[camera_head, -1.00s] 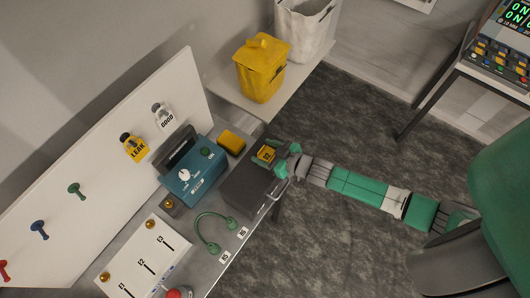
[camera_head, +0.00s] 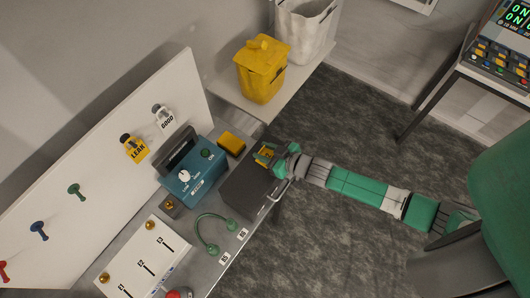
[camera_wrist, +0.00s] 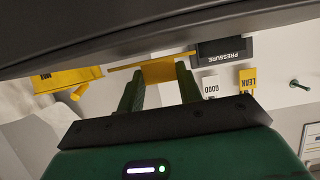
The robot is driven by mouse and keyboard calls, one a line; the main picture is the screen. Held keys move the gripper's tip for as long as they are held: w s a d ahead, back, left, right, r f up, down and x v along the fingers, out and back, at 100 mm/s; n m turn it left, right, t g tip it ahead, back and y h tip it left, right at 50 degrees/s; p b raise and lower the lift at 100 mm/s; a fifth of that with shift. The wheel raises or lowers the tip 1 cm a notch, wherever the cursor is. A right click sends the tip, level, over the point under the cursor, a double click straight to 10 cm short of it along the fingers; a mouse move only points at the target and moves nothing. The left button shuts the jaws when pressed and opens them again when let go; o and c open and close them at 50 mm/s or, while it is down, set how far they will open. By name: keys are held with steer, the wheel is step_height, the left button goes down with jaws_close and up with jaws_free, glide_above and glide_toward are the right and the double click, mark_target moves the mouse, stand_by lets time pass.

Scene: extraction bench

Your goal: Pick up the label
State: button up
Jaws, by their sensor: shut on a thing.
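The label is a small yellow piece (camera_head: 267,153) at the dark grey block near the bench's front edge. In the head view my gripper (camera_head: 270,156) is at it and covers part of it. In the wrist view the yellow label (camera_wrist: 160,70) sits between my two green fingers (camera_wrist: 160,88), which are shut on it. The dark grey block (camera_head: 247,190) fills the top of the wrist view, close to the label. I cannot tell if the label still touches the block.
A blue device (camera_head: 192,182) with a dial and a yellow block (camera_head: 231,143) stand beside the dark block. LEAK (camera_head: 134,150) and GOOD (camera_head: 165,119) tags hang on the white board (camera_head: 100,150). A yellow bin (camera_head: 261,75) stands behind.

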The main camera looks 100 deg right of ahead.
mark_target(267, 150)
steer(key=r, duration=0.2)
steer(key=a, duration=0.1)
steer(key=shift+s+r, duration=0.25)
steer(key=shift+r, duration=0.15)
steer(key=s+a+r+b, duration=0.1)
steer(key=s+a+b, duration=0.1)
steer(key=a, duration=1.2)
steer(key=shift+s+a+r, duration=0.2)
steer(key=shift+s+a, duration=0.15)
steer(key=shift+s, duration=0.1)
